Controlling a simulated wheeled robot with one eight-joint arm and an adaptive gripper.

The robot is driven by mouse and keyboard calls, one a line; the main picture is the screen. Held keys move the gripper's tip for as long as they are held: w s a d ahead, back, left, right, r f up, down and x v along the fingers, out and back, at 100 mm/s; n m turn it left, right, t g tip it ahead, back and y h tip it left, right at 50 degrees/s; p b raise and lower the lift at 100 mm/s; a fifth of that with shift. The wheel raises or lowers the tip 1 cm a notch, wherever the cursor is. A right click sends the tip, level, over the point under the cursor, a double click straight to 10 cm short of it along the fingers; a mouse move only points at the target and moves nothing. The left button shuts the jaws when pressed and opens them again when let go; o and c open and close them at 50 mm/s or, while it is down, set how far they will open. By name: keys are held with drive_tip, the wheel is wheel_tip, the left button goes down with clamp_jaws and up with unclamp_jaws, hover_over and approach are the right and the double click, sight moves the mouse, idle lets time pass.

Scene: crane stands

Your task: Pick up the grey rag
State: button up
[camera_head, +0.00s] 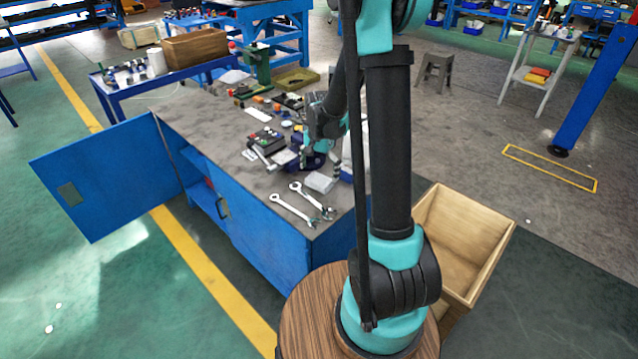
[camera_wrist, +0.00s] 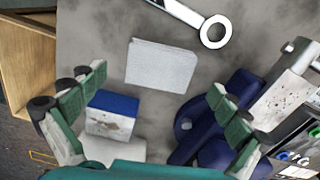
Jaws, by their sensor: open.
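The grey rag (camera_wrist: 160,65) is a light grey, flat, roughly rectangular piece on the bench top, at the upper middle of the wrist view. In the head view the rag (camera_head: 319,182) lies near the bench's right edge. My gripper (camera_wrist: 159,82) is open, with its two green-padded fingers spread wide and nothing between them. The rag lies just ahead of the fingertips and looks apart from them. In the head view my gripper (camera_head: 321,168) hangs over the bench just behind the rag, partly hidden by my arm.
A blue-and-white box (camera_wrist: 112,112) stands beside the left finger; a dark blue object (camera_wrist: 200,120) lies near the right finger. A wrench (camera_wrist: 190,14) lies beyond the rag. Two wrenches (camera_head: 294,209) (camera_head: 312,199) lie on the bench (camera_head: 200,120). A wooden crate (camera_head: 492,212) stands at right.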

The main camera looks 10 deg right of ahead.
sight(319, 179)
drive_tip(key=shift+f, duration=0.95)
drive_tip(key=c, duration=1.2)
drive_tip(key=shift+r, duration=0.1)
wheel_tip(319, 179, up, 20)
drive_tip(key=shift+f, duration=0.1)
drive_tip(key=o, duration=0.6)
drive_tip(key=c, duration=0.5)
drive_tip(key=shift+o, duration=0.2)
drive_tip(key=shift+w, duration=0.1)
